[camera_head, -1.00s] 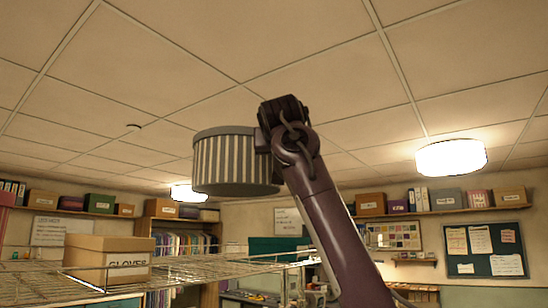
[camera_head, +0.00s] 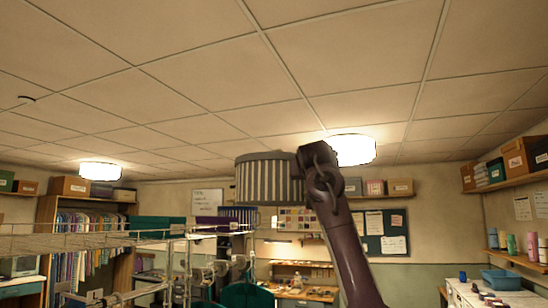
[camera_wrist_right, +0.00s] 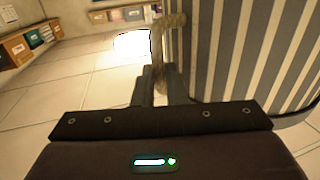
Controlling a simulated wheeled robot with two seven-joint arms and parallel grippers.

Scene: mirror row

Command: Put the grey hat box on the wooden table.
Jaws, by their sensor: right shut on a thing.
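The grey hat box (camera_head: 267,180) is a round drum with grey and pale vertical stripes, held high in the air in the head view. My right gripper (camera_head: 304,162) is at its right side, shut on the box's handle. In the right wrist view the gripper (camera_wrist_right: 162,82) is closed on a rope-like loop (camera_wrist_right: 157,50) beside the striped wall of the hat box (camera_wrist_right: 245,50). The box looks roughly upright. I cannot make out a table that is clearly the wooden one. My left gripper is out of view.
A wire rack (camera_head: 70,240) stands at the left. A counter with jars and a blue bin (camera_head: 501,280) is at the lower right. A workbench (camera_head: 300,292) is at the back. Wall shelves hold several boxes. The air around the hat box looks clear.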

